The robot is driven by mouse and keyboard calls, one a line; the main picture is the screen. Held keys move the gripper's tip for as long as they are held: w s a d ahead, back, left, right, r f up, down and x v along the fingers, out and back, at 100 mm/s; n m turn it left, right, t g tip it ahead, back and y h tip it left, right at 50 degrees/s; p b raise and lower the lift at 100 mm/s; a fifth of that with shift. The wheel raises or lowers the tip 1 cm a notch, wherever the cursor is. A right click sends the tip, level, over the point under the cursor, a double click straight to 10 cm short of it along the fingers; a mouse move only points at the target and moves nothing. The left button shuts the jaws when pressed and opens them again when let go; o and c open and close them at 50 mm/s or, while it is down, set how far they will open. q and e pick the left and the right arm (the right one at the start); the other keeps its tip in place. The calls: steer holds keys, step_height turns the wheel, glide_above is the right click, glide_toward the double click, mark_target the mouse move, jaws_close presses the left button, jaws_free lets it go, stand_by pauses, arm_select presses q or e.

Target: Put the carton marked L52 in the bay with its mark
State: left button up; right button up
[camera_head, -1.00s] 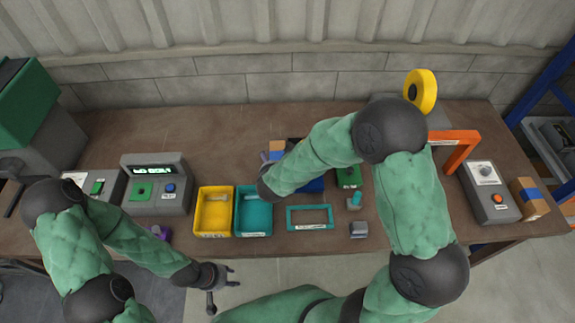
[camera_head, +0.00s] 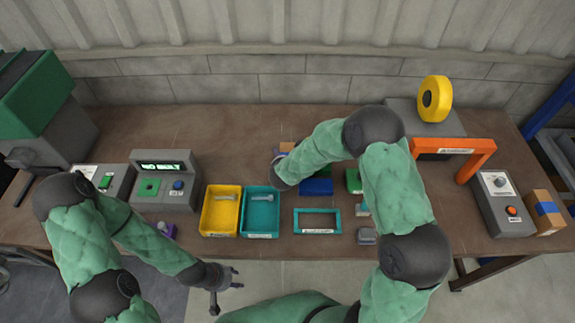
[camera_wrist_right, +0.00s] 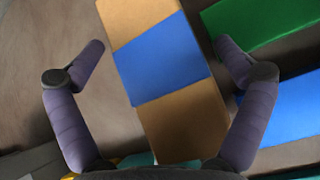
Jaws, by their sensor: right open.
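A brown carton with a blue band (camera_wrist_right: 162,62) lies between the fingers of my right gripper (camera_wrist_right: 161,46) in the right wrist view. The gripper is open, with a gap on the left and its right fingertip close to the carton's edge. In the head view only a small part of this carton (camera_head: 287,147) shows behind my right wrist, which hides the right fingers. A similar carton (camera_head: 545,212) stands at the bench's right end. No L52 mark is readable on either carton or any bay. My left gripper (camera_head: 239,278) is open and empty, before the front edge.
A yellow bin (camera_head: 205,218), a teal bin (camera_head: 247,218) and a flat teal frame (camera_head: 298,222) line the bench's front. Blue (camera_head: 317,187) and green (camera_head: 354,181) blocks lie near the right wrist. An orange arch (camera_head: 480,147) stands right. The back left bench is fairly clear.

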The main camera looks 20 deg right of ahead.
steer(key=c, duration=1.6)
steer(key=shift+r, duration=0.15)
